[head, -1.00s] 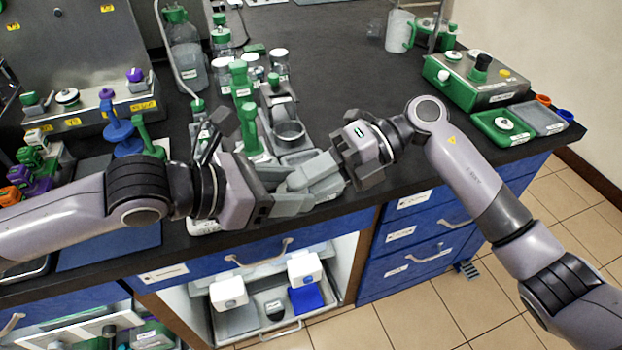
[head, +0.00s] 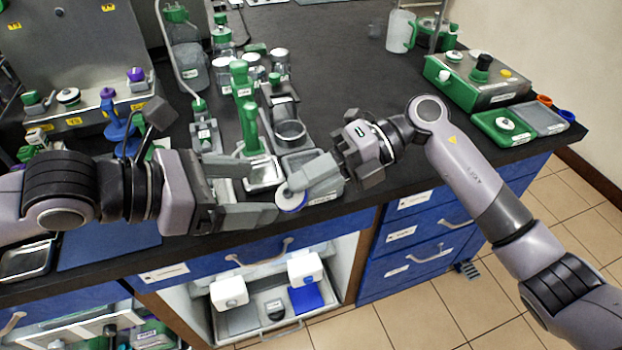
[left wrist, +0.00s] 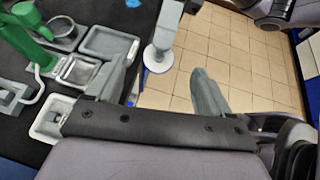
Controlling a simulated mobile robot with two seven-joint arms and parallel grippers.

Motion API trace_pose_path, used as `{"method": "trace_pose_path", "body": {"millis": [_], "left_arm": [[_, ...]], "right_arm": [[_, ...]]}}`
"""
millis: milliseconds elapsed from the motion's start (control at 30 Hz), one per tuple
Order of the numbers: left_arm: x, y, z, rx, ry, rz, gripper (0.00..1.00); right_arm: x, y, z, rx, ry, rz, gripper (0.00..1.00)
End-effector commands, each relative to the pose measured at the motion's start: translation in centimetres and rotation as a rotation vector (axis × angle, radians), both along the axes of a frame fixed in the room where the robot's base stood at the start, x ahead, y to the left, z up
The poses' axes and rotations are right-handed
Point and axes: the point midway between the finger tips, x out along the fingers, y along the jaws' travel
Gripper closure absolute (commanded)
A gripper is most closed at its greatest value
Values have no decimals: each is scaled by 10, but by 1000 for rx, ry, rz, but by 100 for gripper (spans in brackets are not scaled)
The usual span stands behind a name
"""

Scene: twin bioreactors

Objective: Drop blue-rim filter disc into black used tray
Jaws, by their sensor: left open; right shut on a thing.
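The filter disc (head: 291,199), pale with a blue-violet rim, is at the fingertips of my right gripper (head: 296,187), which is shut on it near the counter's front edge. It also shows in the left wrist view (left wrist: 158,57), beyond and between my left fingertips, with blue along its lower side. My left gripper (head: 255,192) is open and empty, just left of the disc, with a small gap. A dark tray (head: 27,262) with a pale rim lies at the far left front of the counter, partly behind my left arm; I cannot tell if it is the used tray.
Small grey trays and green-handled tools (head: 247,112) stand behind the grippers. A green tray (head: 503,127) and a grey tray (head: 538,118) lie at the right. A drawer (head: 275,315) below is open. The counter's middle back is clear.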

Motion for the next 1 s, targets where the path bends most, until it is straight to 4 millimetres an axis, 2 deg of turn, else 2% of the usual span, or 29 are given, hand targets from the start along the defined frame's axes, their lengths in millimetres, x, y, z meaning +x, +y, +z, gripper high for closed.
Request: {"method": "trace_pose_path", "body": {"millis": [200, 567, 767, 1000], "left_arm": [[-11, 25, 15, 3, -2, 3, 19], [-20, 39, 22, -7, 15, 7, 19], [-21, 30, -3, -82, 175, 74, 19], [-25, 15, -56, -251, 533, 257, 19]], "right_arm": [[0, 0, 0, 0, 0, 0, 100], [0, 0, 0, 0, 0, 0, 100], [0, 0, 0, 0, 0, 0, 100], [0, 0, 0, 0, 0, 0, 100]]}}
